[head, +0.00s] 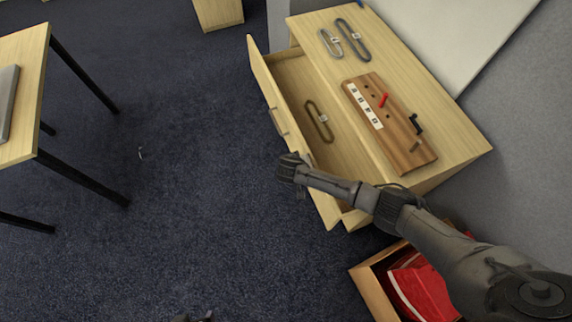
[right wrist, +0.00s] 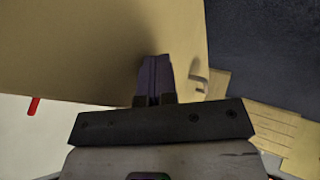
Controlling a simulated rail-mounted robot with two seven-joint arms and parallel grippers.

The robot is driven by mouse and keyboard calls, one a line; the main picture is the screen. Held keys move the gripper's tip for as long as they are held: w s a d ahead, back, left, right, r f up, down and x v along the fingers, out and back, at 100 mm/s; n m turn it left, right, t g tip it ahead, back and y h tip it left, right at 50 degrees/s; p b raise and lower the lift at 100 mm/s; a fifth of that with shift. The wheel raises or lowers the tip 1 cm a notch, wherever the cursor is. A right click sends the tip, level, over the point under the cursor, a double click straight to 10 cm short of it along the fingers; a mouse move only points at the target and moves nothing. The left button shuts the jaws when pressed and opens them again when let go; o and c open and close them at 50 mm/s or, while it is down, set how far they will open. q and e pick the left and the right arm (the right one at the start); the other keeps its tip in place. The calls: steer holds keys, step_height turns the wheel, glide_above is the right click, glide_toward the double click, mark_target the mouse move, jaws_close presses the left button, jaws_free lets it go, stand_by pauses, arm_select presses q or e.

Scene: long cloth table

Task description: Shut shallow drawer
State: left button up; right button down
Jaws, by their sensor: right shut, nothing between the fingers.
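The shallow drawer is the open top drawer of a light wood cabinet (head: 470,150). Its front panel (head: 262,85) stands out to the left, with a pale handle (head: 278,122) on it. A brown looped item (head: 318,122) lies inside on the drawer floor (head: 335,140). My right gripper (head: 297,178) is at the outer side of the front panel, below that handle; contact cannot be told. In the right wrist view its fingers (right wrist: 155,75) are shut and empty, before a wood surface with a handle (right wrist: 200,80) beside them. A dark piece at the bottom edge may be my left gripper (head: 193,318).
On the cabinet top lie two looped items (head: 352,40) and a brown board (head: 395,125) with a red piece.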

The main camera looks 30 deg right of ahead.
steer(key=s+d+p, duration=0.1)
steer(key=d+p, duration=0.1)
steer(key=d, duration=1.4)
steer(key=shift+s+d, duration=0.15)
steer(key=shift+s, duration=0.05)
